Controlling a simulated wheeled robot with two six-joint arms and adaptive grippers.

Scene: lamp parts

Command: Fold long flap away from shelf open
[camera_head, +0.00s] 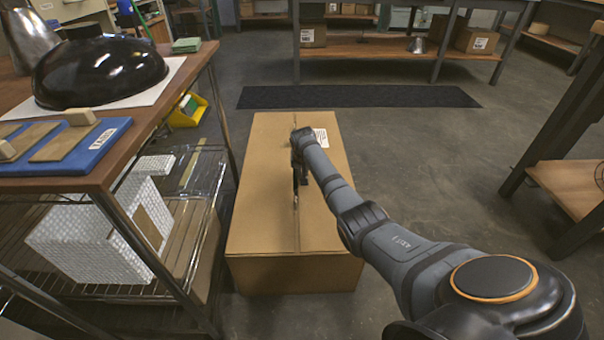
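A long cardboard box (262,215) stands on the floor in the middle of the view. Its long top flaps lie flat and meet at a seam along the middle, and a white label shows near the far right. My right arm reaches over the box from the lower right. My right gripper (297,182) points down at the seam, close to the top; whether it touches is unclear. Its fingers look narrow and dark, and their opening cannot be made out. My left gripper is not in view.
A wooden workbench (190,72) with a black dome (100,70) and a blue tray (75,150) stands at the left, above a wire shelf (110,290). A shelf with boxes (400,48) stands behind a dark mat (355,96). Floor right of the box is clear.

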